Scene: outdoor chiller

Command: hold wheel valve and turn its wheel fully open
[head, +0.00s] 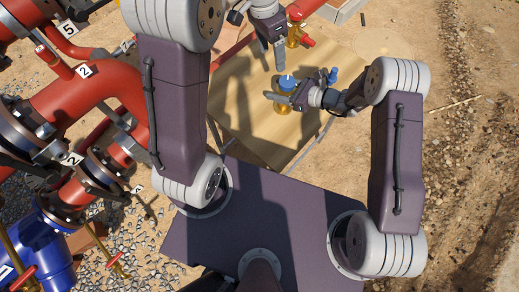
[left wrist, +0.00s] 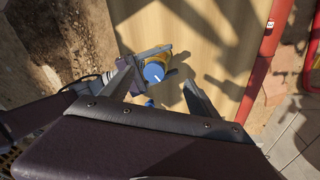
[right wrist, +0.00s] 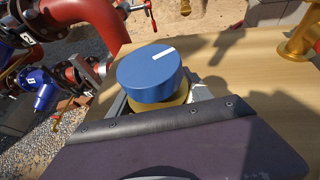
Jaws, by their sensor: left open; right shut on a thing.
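The wheel valve has a round blue wheel (head: 287,83) with a white mark and a brass-yellow body (head: 282,106). It stands on a wooden board. The wheel also shows in the left wrist view (left wrist: 154,73) and large in the right wrist view (right wrist: 150,75). My right gripper (head: 283,96) comes in from the right and is shut on the brass body just below the wheel; the body is partly hidden by its fingers. My left gripper (head: 280,66) is open and points down above the wheel.
The wooden board (head: 233,100) has bare room left of the valve. A brass fitting with a red handle (head: 306,41) stands at the board's far side. Red pipes (head: 95,90) with numbered tags and a blue fitting (head: 45,250) fill the left. A small blue part (head: 333,75) shows beside my right gripper.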

